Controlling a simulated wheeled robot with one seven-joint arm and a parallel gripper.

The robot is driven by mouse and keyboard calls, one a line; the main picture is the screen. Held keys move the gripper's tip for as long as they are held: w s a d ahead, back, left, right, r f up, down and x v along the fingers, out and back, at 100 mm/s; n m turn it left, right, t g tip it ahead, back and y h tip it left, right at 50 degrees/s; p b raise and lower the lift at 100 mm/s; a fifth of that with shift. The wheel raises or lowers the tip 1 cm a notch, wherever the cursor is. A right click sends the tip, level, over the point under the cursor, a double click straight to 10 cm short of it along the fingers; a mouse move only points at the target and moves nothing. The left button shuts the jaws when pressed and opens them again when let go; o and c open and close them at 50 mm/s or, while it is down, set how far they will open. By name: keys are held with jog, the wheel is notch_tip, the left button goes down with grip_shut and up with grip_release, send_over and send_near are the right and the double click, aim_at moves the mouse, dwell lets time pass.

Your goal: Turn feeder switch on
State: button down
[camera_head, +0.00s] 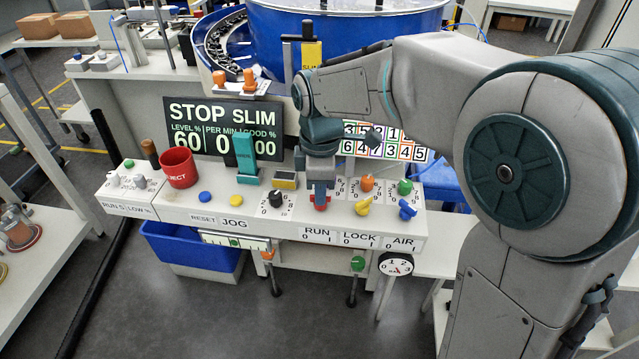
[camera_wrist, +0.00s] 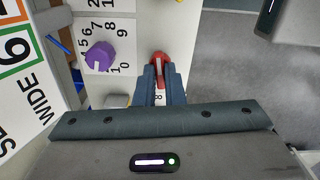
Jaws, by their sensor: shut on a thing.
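A red switch (camera_head: 321,206) sits on the sloped panel (camera_head: 335,216) above the label RUN, 0 and 1. I take it for the feeder switch; no label says feeder. My gripper (camera_head: 320,192) points down over the panel and is shut on this red switch. In the wrist view, the red switch (camera_wrist: 160,58) shows between my gripper's fingertips (camera_wrist: 160,74). The fingers hide much of it, so I cannot tell which mark it points to. A dark display (camera_head: 210,128) behind the panel reads STOP, SLIM, level 60 and per min 0.
Yellow (camera_head: 363,206) and blue (camera_head: 407,209) switches stand right of my gripper, with orange (camera_head: 367,183) and green (camera_head: 405,187) knobs behind. A black knob (camera_head: 275,198) is to the left, then a teal post (camera_head: 246,158) and red cup (camera_head: 179,168). A blue bowl (camera_head: 340,40) stands behind.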

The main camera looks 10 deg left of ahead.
jog(key=m+p, duration=0.1)
jog(key=m, duration=0.4)
jog(key=shift+r+m, duration=0.1)
jog(key=shift+m, duration=0.2)
jog(key=m+p, duration=0.1)
jog(key=m, duration=0.4)
dwell(0.4)
jog(key=c, duration=1.5)
grip_release()
notch_tip(320, 180, up, 14)
jog(key=shift+f+p, duration=0.15)
jog(key=shift+p, duration=0.8)
